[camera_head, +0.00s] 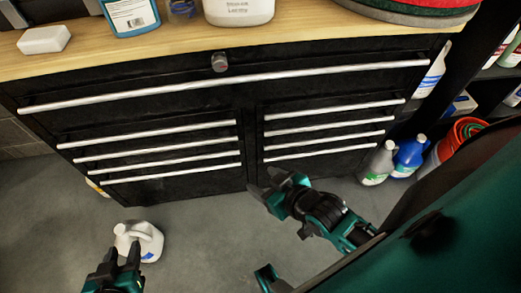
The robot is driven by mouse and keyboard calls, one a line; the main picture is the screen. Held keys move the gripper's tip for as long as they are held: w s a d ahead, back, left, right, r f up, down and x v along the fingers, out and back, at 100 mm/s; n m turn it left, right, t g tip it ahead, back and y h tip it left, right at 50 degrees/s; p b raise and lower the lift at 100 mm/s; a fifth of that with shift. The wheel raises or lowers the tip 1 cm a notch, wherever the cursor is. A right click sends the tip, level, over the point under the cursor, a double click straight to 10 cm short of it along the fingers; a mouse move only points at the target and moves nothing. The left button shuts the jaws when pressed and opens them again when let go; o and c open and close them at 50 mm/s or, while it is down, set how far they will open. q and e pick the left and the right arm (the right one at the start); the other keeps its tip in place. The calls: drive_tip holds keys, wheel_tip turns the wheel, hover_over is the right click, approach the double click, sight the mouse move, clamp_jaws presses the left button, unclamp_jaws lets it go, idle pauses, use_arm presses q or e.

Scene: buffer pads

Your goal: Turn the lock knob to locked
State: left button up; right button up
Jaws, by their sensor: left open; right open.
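The lock knob (219,62) is a small round grey piece on the top front strip of the black drawer cabinet (215,185), just above the long top drawer handle. Its exact turn position is too small to tell. My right gripper (264,182) is open and empty, in front of the lower drawers and well below the knob. My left gripper (119,257) is open near the bottom left, in front of a white jug (149,238) on the floor, and far from the knob. Whether it touches the jug cannot be told.
The wooden top (130,56) holds a white block (44,39), a blue-labelled bottle (131,16), a white container (238,11) and stacked round pads (410,10). Bottles (409,155) and an orange bucket (461,138) stand right of the cabinet. Silver bar handles (225,86) protrude. Grey floor lies open in front.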

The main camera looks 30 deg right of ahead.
use_arm(q)
wheel_tip(320, 180, down, 9)
drive_tip(key=b, duration=0.7)
drive_tip(key=shift+b, duration=0.4)
use_arm(e)
wheel_tip(320, 180, down, 6)
drive_tip(key=w+a, duration=0.1)
drive_tip(key=shift+a+f+y, duration=0.2)
drive_tip(key=shift+a+y, duration=0.1)
drive_tip(key=shift+a, duration=0.05)
use_arm(q)
wheel_tip(320, 180, up, 12)
drive_tip(key=p, duration=1.2)
drive_tip(key=shift+a+f, duration=0.15)
drive_tip(key=shift+a, duration=0.05)
use_arm(e)
wheel_tip(320, 180, up, 9)
drive_tip(key=s+d, duration=0.1)
drive_tip(key=d, duration=0.1)
drive_tip(key=shift+d, duration=0.15)
use_arm(q)
drive_tip(key=shift+s, duration=0.1)
